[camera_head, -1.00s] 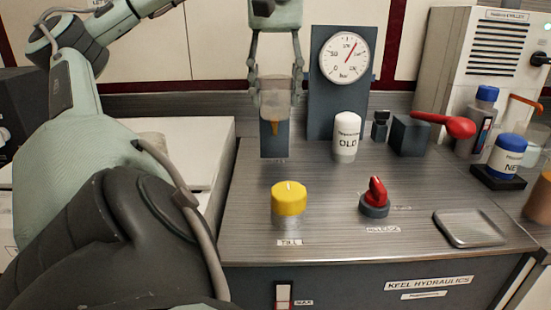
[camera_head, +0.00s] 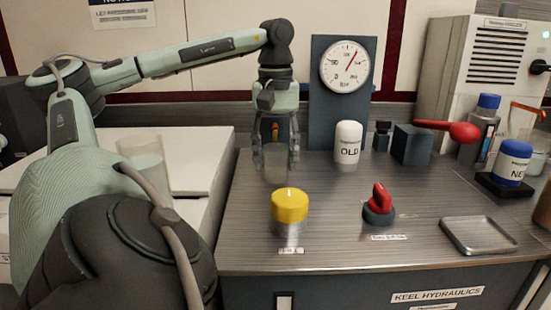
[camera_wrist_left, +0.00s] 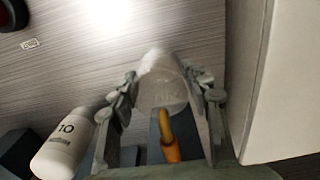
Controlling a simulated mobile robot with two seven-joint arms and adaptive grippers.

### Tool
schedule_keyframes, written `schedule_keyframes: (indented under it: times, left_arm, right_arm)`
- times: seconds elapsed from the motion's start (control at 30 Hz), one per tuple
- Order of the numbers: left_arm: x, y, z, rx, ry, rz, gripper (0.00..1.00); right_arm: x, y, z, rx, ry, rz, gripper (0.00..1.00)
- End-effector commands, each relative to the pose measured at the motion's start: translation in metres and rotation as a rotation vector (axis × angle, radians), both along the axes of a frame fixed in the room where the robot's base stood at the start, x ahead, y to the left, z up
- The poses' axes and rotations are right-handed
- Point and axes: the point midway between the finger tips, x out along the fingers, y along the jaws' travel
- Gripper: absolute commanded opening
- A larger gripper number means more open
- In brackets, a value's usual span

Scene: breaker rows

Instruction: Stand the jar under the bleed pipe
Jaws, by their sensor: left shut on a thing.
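A clear glass jar (camera_head: 277,172) is between the fingers of my left gripper (camera_head: 276,160). The gripper is shut on it, low at the back left of the grey bench top. The jar (camera_wrist_left: 160,82) also shows between the fingers (camera_wrist_left: 165,88) in the left wrist view. The copper-coloured bleed pipe (camera_head: 275,131) is mostly hidden behind the gripper. In the left wrist view the pipe's tip (camera_wrist_left: 167,135) overlaps the jar's near edge. I cannot tell whether the jar touches the bench or stands fully under the tip. My right gripper is not in view.
A yellow knob (camera_head: 290,205) and a red-handled valve (camera_head: 379,202) stand in front. A shallow tray (camera_head: 478,235) lies front right. Another glass vessel (camera_head: 145,165) stands on the left counter.

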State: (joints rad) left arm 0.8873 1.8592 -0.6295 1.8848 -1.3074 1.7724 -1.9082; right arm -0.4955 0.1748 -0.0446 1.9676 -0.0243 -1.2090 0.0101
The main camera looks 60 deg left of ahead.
Motion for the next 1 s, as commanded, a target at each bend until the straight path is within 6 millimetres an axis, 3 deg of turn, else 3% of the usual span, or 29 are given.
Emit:
schedule_keyframes:
  times: [0.17,0.63,0.67,0.7,0.8,1.0]
  left_arm:
    - [0.002,0.004,-0.012,0.001,0.003,-0.001,0.18]
    - [0.002,0.004,-0.016,0.000,0.001,-0.001,0.18]
    - [0.002,0.004,-0.015,0.000,0.001,-0.001,0.51]
    - [0.002,0.004,-0.015,0.000,0.001,-0.001,0.56]
    - [0.002,0.004,-0.015,0.000,0.001,-0.001,0.68]
    - [0.002,0.004,-0.015,0.000,0.001,-0.001,0.68]
  right_arm:
    - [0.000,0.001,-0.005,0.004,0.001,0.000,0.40]
    - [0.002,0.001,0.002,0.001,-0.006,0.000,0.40]
    - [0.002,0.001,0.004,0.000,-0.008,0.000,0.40]
    - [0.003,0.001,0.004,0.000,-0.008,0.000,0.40]
    - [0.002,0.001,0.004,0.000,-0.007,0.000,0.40]
    - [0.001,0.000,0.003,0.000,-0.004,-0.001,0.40]
